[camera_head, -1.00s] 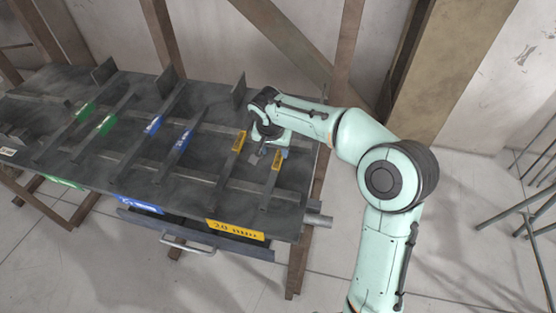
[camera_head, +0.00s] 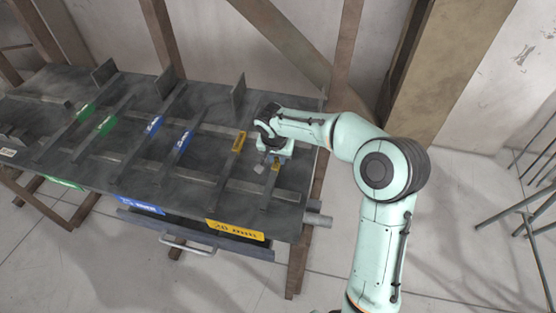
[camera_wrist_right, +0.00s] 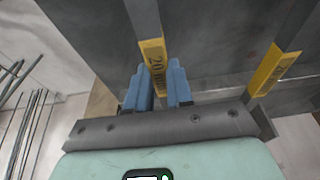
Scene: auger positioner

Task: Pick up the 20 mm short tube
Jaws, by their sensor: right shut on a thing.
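My right gripper (camera_head: 274,157) is over the right end of the dark table, close to the yellow-labelled bar on the far right. In the wrist view its blue fingers (camera_wrist_right: 160,88) are a narrow gap apart, and the yellow 20 mm label (camera_wrist_right: 152,58) shows in line with the gap. A small light grey piece (camera_head: 259,168), which looks like the short tube, is at the fingers in the head view. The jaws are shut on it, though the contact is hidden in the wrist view. My left gripper is not in view.
A second yellow-labelled bar (camera_head: 238,142) stands to the left. Blue-labelled bars (camera_head: 153,126) and green-labelled bars (camera_head: 85,111) are farther left. Upright plates (camera_head: 238,90) line the back. A drawer with a handle (camera_head: 187,246) is below the front edge.

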